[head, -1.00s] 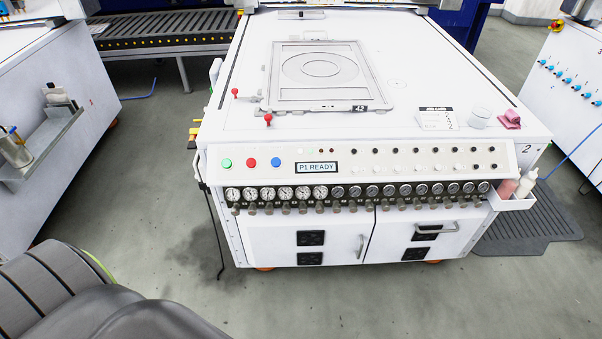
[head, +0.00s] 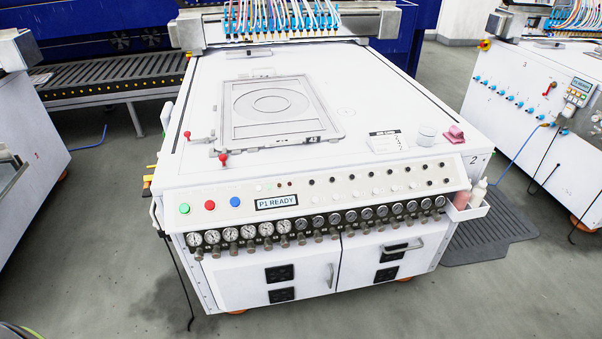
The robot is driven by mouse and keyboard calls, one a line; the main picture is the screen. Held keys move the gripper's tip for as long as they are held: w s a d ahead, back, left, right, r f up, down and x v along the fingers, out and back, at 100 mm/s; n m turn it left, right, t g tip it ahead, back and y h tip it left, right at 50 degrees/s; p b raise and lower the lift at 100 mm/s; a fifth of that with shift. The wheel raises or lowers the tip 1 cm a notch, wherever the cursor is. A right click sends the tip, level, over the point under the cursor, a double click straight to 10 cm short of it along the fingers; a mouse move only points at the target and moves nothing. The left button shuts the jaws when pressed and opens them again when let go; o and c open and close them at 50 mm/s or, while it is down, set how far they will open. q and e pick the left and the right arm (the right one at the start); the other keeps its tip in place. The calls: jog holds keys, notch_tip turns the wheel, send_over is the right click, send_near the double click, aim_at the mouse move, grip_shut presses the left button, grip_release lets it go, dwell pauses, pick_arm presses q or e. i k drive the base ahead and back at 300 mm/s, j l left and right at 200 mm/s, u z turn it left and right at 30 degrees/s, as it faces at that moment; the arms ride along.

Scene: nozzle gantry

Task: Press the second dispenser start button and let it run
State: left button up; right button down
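The white dispenser marked 2 (head: 330,275) stands in the middle of the head view. Its sloped front panel carries a green button (head: 184,208), a red button (head: 210,205) and a blue button (head: 235,201) at the left end. Right of them a small display (head: 276,201) reads "P1 READY". A flat framed plate (head: 315,128) with a ring outline lies on the dispenser's top, with a tag that appears to read 43. Neither of my grippers is in view.
Several gauges (head: 266,229) line the front below the panel. A bottle tray (head: 467,208) juts from the right corner. A nozzle gantry (head: 285,25) spans the back. Another white machine (head: 535,110) stands at right. A dark mat (head: 485,238) lies between. Grey floor (head: 110,235) is clear at left.

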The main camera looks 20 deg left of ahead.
aim_at(184, 208)
jog(key=u, duration=1.45)
